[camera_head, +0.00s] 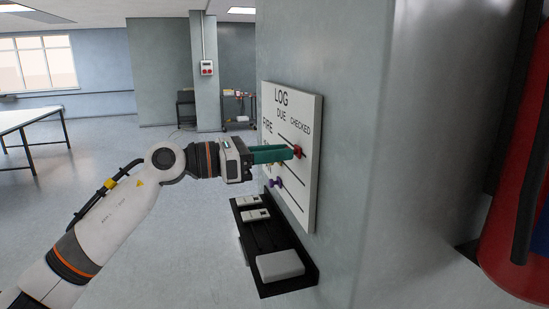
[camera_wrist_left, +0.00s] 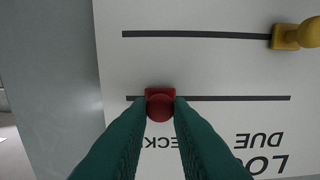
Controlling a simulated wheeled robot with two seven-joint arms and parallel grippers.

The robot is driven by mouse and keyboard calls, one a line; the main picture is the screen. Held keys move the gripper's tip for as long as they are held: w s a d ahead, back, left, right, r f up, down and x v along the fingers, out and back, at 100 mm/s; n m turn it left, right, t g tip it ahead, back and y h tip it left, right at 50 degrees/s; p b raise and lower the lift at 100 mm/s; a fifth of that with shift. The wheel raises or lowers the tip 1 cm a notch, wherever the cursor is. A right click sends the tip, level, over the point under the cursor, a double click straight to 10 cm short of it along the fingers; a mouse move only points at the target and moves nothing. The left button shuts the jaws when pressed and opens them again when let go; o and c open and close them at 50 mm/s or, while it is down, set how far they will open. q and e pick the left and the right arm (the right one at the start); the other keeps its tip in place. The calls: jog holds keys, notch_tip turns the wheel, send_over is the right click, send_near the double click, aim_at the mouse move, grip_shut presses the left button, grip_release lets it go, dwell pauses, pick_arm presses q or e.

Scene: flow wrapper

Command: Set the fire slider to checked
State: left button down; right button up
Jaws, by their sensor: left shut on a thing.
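The white LOG board (camera_head: 302,195) hangs on the wall, with DUE and CHECKED headings and FIRE as the row label. The red fire slider (camera_head: 298,152) is on the top slot. My left gripper (camera_head: 292,153), with green fingers, is shut on its knob. In the left wrist view, which shows the board upside down, the red slider (camera_wrist_left: 160,103) sits between the fingertips (camera_wrist_left: 158,112), near the CHECKED end of its slot. A short piece of slot shows past it on that side. My right gripper is not in view.
A yellow slider (camera_wrist_left: 286,38) is at the DUE end of the slot below. A purple slider (camera_head: 275,183) is lower on the board. A black shelf (camera_head: 290,284) with pale devices juts out beneath. A red cylinder-like object (camera_head: 515,240) stands at right.

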pick_arm(q)
jog(key=c, duration=1.6)
grip_release()
jog(key=shift+s+d+f, duration=0.1)
jog(key=shift+f, duration=0.05)
jog(key=shift+o, duration=1.4)
jog(key=shift+s+d, duration=0.1)
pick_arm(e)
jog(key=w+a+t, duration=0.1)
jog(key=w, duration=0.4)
pick_arm(q)
jog(key=b+v, duration=0.4)
jog(key=v, duration=0.8)
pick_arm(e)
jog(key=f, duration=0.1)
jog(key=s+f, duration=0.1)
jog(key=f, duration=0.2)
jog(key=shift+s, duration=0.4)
